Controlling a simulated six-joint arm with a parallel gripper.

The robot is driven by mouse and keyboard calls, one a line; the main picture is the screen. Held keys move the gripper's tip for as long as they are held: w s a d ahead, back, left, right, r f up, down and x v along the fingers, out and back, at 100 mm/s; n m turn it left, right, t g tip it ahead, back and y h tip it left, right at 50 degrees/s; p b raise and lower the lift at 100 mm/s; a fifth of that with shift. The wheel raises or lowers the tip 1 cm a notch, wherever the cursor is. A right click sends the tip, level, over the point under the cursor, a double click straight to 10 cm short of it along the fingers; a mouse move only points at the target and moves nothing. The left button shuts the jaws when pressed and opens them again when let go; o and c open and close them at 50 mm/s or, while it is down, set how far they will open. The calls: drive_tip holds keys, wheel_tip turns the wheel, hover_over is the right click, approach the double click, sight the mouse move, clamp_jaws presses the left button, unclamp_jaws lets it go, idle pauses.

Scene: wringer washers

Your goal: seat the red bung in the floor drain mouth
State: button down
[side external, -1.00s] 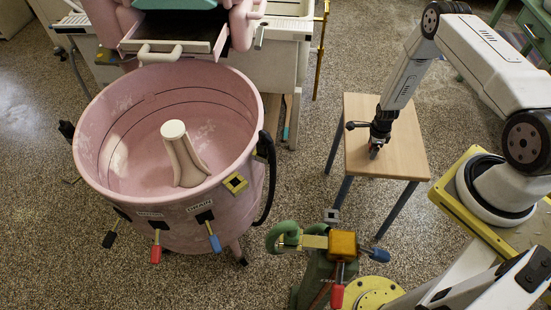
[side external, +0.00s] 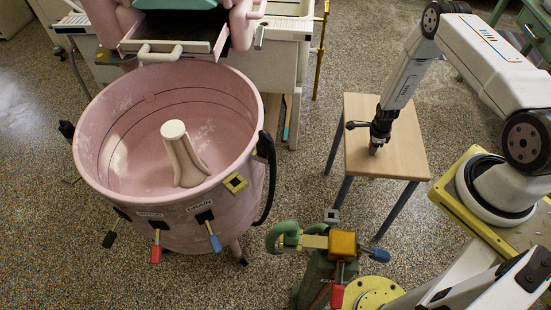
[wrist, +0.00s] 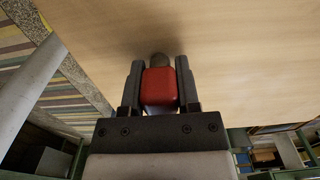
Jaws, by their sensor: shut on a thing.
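The red bung (wrist: 159,86) is between the two dark fingers of my gripper (wrist: 160,82) in the wrist view. A rounded grey-brown end of it points away from the wrist. My gripper (side external: 374,150) is shut on the bung just above the wooden top of a small table in the side view. There the bung shows only as a small reddish patch. I cannot tell whether it still touches the wood. I cannot clearly identify the floor drain mouth; a small grey square with a dark centre (side external: 332,215) shows low beside the green stand.
The wooden table (side external: 405,155) has bare space around my gripper. A pink washer tub (side external: 110,205) with coloured levers stands left. A green stand with a brass block (side external: 342,244) and red and blue handles is in front. Speckled floor (side external: 300,180) lies between tub and table.

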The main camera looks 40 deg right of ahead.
drive_tip(key=shift+r, duration=0.15)
drive_tip(key=shift+r, duration=2.3)
drive_tip(key=shift+w+r, duration=0.1)
drive_tip(key=shift+w+a+r+n, duration=0.2)
drive_tip(key=shift+w+r+n, duration=0.2)
drive_tip(key=shift+r, duration=0.1)
drive_tip(key=w+a+r+n, duration=0.45)
drive_tip(key=r+n, duration=0.25)
drive_tip(key=r, duration=0.2)
drive_tip(key=w+a+r+n, duration=0.3)
drive_tip(key=a+r+n, duration=0.3)
drive_tip(key=r+n, duration=0.15)
drive_tip(key=s+a+r+n, duration=0.2)
drive_tip(key=a+r+n, duration=0.8)
drive_tip(key=r, duration=0.4)
drive_tip(key=shift+a+n, duration=0.15)
drive_tip(key=shift+n, duration=0.7)
